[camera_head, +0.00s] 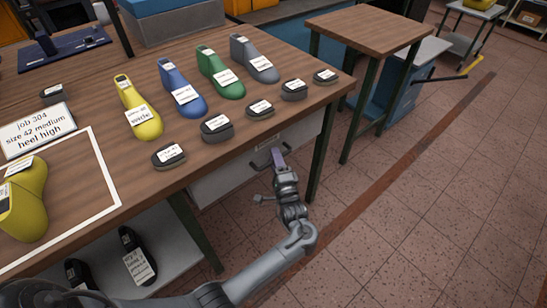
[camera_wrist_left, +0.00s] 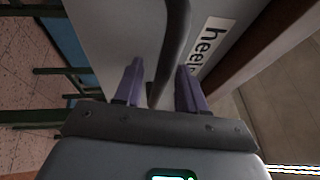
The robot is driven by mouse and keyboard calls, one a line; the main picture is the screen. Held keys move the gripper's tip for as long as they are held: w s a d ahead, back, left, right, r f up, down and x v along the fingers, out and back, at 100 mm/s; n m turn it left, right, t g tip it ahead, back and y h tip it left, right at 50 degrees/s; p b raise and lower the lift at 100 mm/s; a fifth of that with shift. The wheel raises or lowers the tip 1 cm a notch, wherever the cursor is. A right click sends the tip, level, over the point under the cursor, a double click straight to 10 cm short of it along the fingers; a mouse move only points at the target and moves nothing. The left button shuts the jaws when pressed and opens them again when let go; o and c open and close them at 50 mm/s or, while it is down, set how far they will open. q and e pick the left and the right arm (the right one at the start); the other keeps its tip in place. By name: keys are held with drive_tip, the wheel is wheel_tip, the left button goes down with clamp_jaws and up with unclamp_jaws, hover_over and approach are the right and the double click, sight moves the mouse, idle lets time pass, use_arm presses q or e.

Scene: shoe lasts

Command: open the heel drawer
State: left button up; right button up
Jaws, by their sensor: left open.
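The heel drawer (camera_head: 222,181) is a pale grey front under the table edge, and it looks shut. In the left wrist view its front (camera_wrist_left: 118,32) carries a white label (camera_wrist_left: 208,45) reading "heels". The drawer's dark bar handle (camera_wrist_left: 176,40) runs between the two purple fingers of my left gripper (camera_wrist_left: 158,78). In the head view the left gripper (camera_head: 274,157) is at the drawer front and hides part of the handle. It is open around the handle, with a gap to the fingers. My right gripper is in neither view.
Yellow, blue, green and grey shoe lasts and several dark labelled heel pieces stand on the wooden table (camera_head: 300,62). A job card (camera_head: 37,130) lies at left. A lower shelf (camera_head: 180,245) holds dark shoe-shaped pieces. The floor (camera_head: 420,200) at right is clear.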

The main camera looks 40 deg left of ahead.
use_arm(q)
drive_tip(key=shift+c, duration=0.8)
clamp_jaws()
